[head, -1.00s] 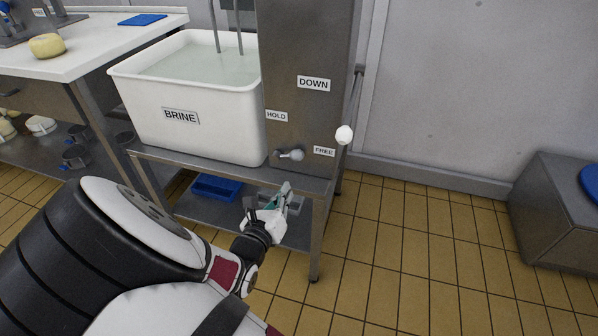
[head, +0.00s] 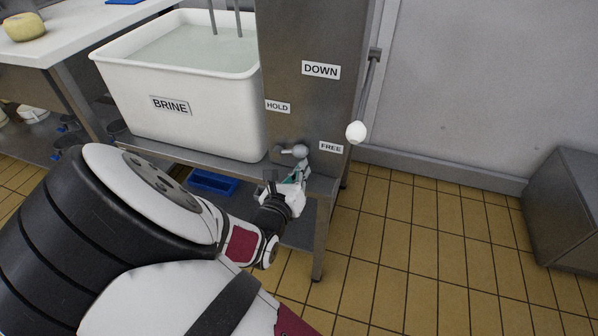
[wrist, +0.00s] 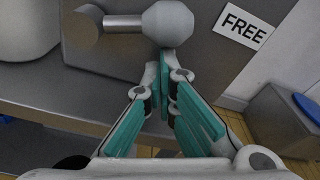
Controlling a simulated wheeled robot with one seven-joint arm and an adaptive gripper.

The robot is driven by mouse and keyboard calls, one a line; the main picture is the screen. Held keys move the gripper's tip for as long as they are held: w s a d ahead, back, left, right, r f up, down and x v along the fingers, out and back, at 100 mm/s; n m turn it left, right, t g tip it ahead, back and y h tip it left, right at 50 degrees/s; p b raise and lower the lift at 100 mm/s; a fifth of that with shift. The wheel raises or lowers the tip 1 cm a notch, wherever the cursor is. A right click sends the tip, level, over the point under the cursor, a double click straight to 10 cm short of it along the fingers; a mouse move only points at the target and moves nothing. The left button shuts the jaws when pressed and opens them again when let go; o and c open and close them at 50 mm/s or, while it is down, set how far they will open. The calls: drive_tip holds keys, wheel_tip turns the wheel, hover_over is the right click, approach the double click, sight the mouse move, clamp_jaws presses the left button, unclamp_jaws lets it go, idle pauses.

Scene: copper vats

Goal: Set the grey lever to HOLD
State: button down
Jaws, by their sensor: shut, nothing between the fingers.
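The grey lever (head: 299,151) sits low on the front of the steel cabinet. Its arm runs right from a round pivot to a thick knob, roughly level and toward the FREE label (head: 331,147).
A second lever with a white ball (head: 356,132) hangs on the cabinet's right side, near the DOWN label (head: 321,70). The white BRINE tub (head: 210,125) stands left of the cabinet. A blue tray (head: 212,183) lies on the lower shelf.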

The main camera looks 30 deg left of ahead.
sight(301, 155)
drive_tip(key=shift+r, duration=0.15)
drive_tip(key=shift+d+r+n+p, duration=0.15)
drive_tip(key=shift+n+p, duration=0.15)
drive_tip(key=shift+p, duration=0.35)
drive_tip(key=shift+r+n+p, duration=0.35)
drive_tip(key=shift+n+p, duration=0.05)
drive_tip(key=shift+p, duration=0.45)
drive_tip(key=r+n+p, duration=0.1)
drive_tip(key=p, duration=0.2)
drive_tip(key=shift+r+n+t+h+p, duration=0.3)
drive_tip(key=shift+n, duration=0.1)
drive_tip(key=r+n+p, duration=0.1)
drive_tip(key=n+p, duration=0.1)
drive_tip(key=p, duration=0.1)
drive_tip(key=shift+a+r+h, duration=0.2)
drive_tip(key=shift+r+h, duration=0.1)
drive_tip(key=shift+r, duration=0.05)
drive_tip(key=r+n+p, duration=0.1)
drive_tip(key=n, duration=0.1)
drive_tip(key=a+r+n+t+p, duration=0.1)
drive_tip(key=n+p, duration=0.1)
drive_tip(key=shift+s+a+n+p, duration=0.15)
drive_tip(key=shift+s+n+p, duration=0.05)
drive_tip(key=shift+n+p, duration=0.1)
drive_tip(key=shift+s+a+r+n+p, duration=0.1)
drive_tip(key=shift+a+r+n+p, duration=0.45)
drive_tip(key=shift+n, duration=0.55)
drive_tip(key=shift+a+r, duration=0.1)
drive_tip(key=shift+a, duration=0.2)
